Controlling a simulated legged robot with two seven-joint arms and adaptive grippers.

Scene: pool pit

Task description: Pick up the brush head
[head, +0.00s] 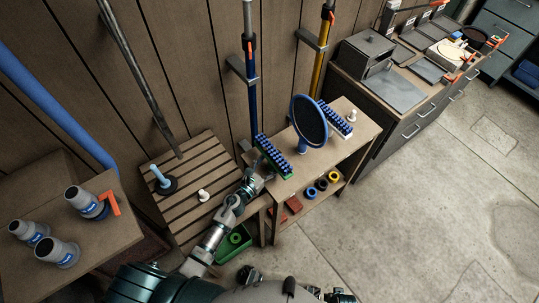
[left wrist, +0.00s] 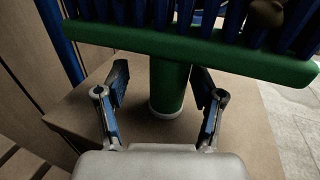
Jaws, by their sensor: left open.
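A brush head with a green back and blue bristles (head: 272,157) lies near the left end of a wooden bench. In the left wrist view its green back (left wrist: 215,57) spans the top, with bristles upward. A green round socket (left wrist: 168,88) runs from it to a pale ring at its end. My left gripper (head: 262,172) is at the brush head's near side. In the left wrist view its two fingers (left wrist: 163,82) are open on either side of the socket, with visible gaps. A second brush head, white-backed with blue bristles (head: 336,118), lies farther right. I cannot make out my right gripper.
A round blue-rimmed disc (head: 309,118) stands on the bench (head: 355,135) between the brush heads. A blue pole (head: 251,100) leans behind. A slatted table (head: 190,226) is at left, a green crate (head: 233,243) below. Floor at right is clear.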

